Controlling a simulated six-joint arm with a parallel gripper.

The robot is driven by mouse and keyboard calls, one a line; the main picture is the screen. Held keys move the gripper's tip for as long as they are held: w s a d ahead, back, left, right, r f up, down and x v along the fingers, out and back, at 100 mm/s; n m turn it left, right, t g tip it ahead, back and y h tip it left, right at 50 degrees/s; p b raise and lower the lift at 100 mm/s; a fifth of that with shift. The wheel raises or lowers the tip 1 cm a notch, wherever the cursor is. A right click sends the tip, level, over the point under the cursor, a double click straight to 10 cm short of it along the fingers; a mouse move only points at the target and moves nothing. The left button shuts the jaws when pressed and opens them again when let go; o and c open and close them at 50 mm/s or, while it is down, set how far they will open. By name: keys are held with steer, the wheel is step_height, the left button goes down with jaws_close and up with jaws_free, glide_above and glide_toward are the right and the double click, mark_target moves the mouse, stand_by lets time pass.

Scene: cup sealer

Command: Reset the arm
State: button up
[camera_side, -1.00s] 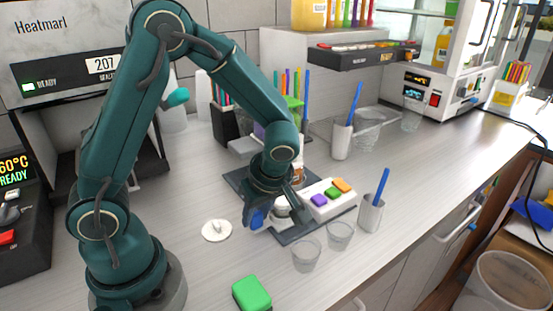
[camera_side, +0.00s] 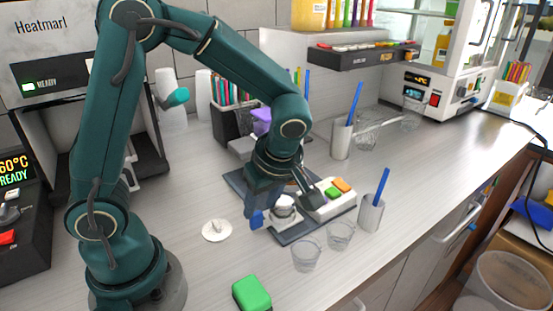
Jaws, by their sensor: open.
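My gripper (camera_side: 284,207) is open and points down above a dark tray (camera_side: 297,233) on the counter. A small white round object (camera_side: 285,209) shows between its fingers; I cannot tell whether they touch it. A white block with green and orange buttons (camera_side: 338,197) sits beside the gripper on the right, partly hidden by a finger. My arm reaches in from the left, bent at a high elbow.
Two clear cups (camera_side: 306,255) stand in front of the tray. A grey holder with a blue stick (camera_side: 371,213) is to the right. A white disc (camera_side: 216,230) and a green block (camera_side: 252,293) lie nearer. The left machine (camera_side: 60,75) stands behind my arm.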

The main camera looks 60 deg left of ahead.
steer(key=shift+d+r, duration=0.1)
steer(key=shift+r, duration=0.15)
steer(key=s+d+r+m+t+h, duration=0.4)
steer(key=s+r+m, duration=0.4)
steer(key=m, duration=1)
steer(key=shift+r+t, duration=0.2)
steer(key=shift+t, duration=0.6)
stand_by(0.3)
